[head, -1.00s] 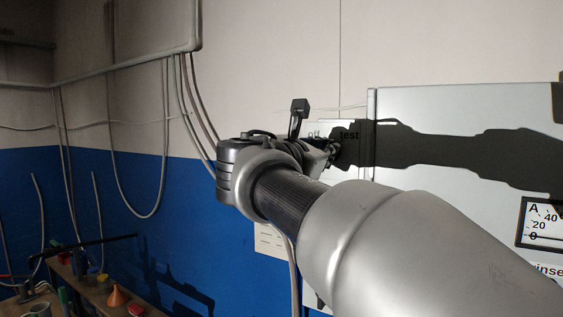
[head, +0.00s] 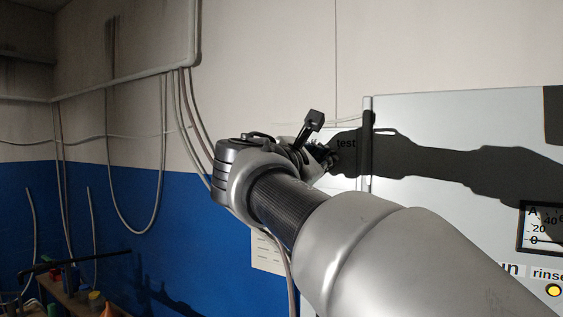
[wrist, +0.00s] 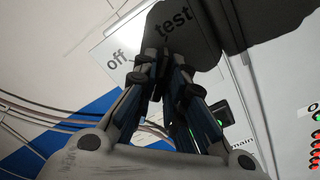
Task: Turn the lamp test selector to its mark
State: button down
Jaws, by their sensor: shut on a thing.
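My gripper (head: 326,157) is at the wall panel's left part, at a pale plate marked "off" and "test". In the wrist view my gripper (wrist: 165,62) has its two fingers close together, shut on the lamp test selector, which the fingers hide. The word "off" (wrist: 118,60) lies left of the fingertips and the word "test" (wrist: 173,21) just beyond them, in shadow. In the head view "test" (head: 346,143) shows right of the gripper, and the wrist covers "off". The selector's pointer cannot be seen, so its angle is unclear.
A grey cabinet (head: 450,125) with a meter (head: 541,227) and a yellow lamp (head: 554,290) stands to the right. A green-lit switch (wrist: 219,112) marked "main" is close to the fingers. Cables hang at left, above a bench with tools (head: 95,299).

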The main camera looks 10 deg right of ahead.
jog(key=c, duration=1.6)
grip_release()
jog(key=shift+c, duration=0.2)
jog(key=shift+s+a, duration=0.1)
jog(key=v, duration=1.1)
jog(key=shift+s+a, duration=0.2)
jog(key=shift+s, duration=0.15)
